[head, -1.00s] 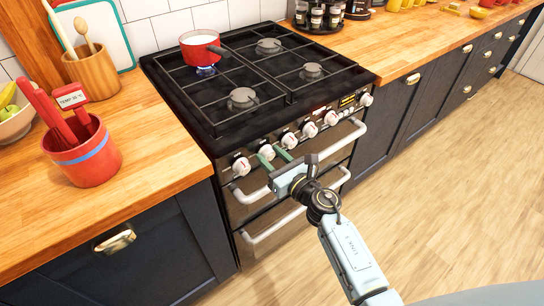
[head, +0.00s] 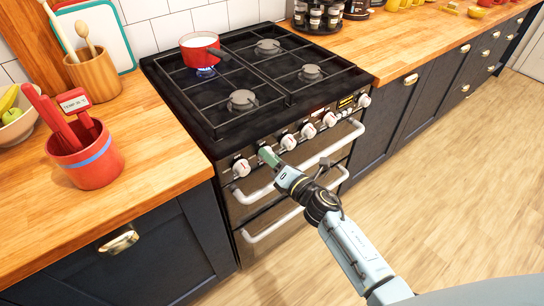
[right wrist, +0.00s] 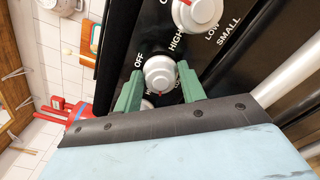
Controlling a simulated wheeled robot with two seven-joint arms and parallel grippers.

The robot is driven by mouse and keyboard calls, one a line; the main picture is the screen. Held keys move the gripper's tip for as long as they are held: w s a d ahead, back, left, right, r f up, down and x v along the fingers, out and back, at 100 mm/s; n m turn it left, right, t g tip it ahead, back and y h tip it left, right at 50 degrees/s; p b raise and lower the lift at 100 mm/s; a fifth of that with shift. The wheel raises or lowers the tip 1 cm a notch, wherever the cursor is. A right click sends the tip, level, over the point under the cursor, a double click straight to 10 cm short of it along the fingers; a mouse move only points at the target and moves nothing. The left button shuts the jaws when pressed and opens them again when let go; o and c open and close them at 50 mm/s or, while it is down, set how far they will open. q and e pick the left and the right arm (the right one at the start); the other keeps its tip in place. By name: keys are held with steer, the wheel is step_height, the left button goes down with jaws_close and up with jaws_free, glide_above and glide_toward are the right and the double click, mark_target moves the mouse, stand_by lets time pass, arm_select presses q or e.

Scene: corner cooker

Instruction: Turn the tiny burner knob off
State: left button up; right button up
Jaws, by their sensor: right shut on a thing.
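My right gripper (head: 266,154) has its green fingers around the second burner knob from the left on the cooker front. In the right wrist view this white, round knob (right wrist: 160,72) sits between the two fingers, with a red mark on its lower side. The word OFF is printed at its upper left and HIGH at its upper right. In the head view the fingers mostly hide the knob. A red pot (head: 200,50) with white contents stands on the back left burner, with a blue flame (head: 205,72) under it. My left gripper is not in view.
Other white knobs sit close by, one to the left (head: 241,167) and one to the right (head: 289,142). Curved oven handles (head: 258,192) stick out below. A red utensil pot (head: 88,160) stands on the left counter. The floor in front is clear.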

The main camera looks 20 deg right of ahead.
steer(key=m+p, duration=0.2)
steer(key=m, duration=0.8)
steer(key=shift+f, duration=0.15)
steer(key=m+p, duration=0.2)
steer(key=m, duration=0.4)
steer(key=shift+f, duration=0.1)
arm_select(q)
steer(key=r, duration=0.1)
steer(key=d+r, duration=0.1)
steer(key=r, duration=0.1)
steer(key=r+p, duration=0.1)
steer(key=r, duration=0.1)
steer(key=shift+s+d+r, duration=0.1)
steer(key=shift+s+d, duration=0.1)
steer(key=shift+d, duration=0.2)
arm_select(e)
steer(key=m, duration=0.6)
steer(key=shift+a+f+m, duration=0.1)
steer(key=shift+m, duration=0.3)
steer(key=o, duration=0.8)
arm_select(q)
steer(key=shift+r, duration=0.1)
arm_select(e)
steer(key=shift+s, duration=0.2)
